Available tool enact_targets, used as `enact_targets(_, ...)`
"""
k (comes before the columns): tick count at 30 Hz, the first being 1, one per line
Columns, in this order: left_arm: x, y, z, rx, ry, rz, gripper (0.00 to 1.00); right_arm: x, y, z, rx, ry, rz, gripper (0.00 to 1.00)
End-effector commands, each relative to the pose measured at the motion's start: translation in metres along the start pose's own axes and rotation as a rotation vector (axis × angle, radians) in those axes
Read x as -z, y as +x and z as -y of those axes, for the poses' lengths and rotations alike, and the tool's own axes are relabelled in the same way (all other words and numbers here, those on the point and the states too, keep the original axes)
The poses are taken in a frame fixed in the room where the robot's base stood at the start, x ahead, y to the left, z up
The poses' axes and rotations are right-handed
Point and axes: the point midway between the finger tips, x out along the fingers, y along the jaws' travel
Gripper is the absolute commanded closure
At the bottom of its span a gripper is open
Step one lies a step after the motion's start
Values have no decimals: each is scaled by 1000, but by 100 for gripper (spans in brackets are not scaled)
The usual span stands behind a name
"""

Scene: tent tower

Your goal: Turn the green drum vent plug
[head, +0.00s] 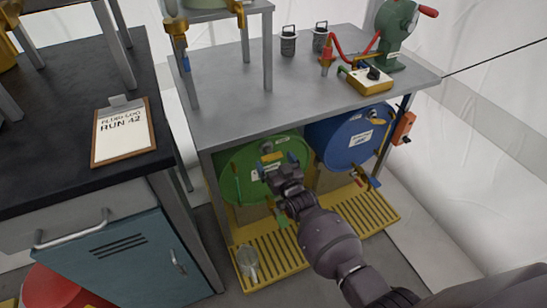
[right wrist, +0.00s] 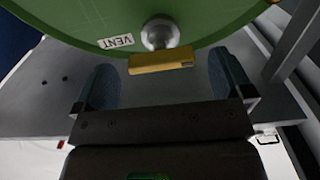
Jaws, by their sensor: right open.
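The green drum (head: 232,175) lies on its side under the grey bench, its round face toward me. In the right wrist view its face (right wrist: 215,18) fills the top, with a white VENT label (right wrist: 115,41). Beside the label is the vent plug, a round metal boss (right wrist: 160,33) with a yellow bar handle (right wrist: 161,63). The handle also shows in the head view (head: 272,157). My right gripper (head: 278,164) is open at the drum face. In the wrist view its two blue-grey fingers (right wrist: 163,78) stand either side of the handle, with gaps on both sides. My left gripper is out of view.
A blue drum (head: 345,140) with a brass tap (head: 366,178) lies right of the green one. A yellow slatted tray (head: 275,255) holds a clear jug (head: 247,262) below. The bench top (head: 225,75) overhangs the drums, with legs close by. A blue cabinet (head: 130,255) stands left.

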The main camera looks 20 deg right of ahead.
Motion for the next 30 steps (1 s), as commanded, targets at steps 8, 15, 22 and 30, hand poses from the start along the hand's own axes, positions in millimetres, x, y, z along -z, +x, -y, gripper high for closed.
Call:
enact_targets(8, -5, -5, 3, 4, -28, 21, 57, 6, -44, -1, -1, 0, -5, 2)
enact_targets(15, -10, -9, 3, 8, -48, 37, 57, 3, -71, 0, 0, 0, -4, 2)
enact_targets(22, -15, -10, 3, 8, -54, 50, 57, 1, -79, 0, 0, 1, -1, 2)
enact_targets(30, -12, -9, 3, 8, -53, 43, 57, 0, -79, 0, 0, 1, 0, 2)
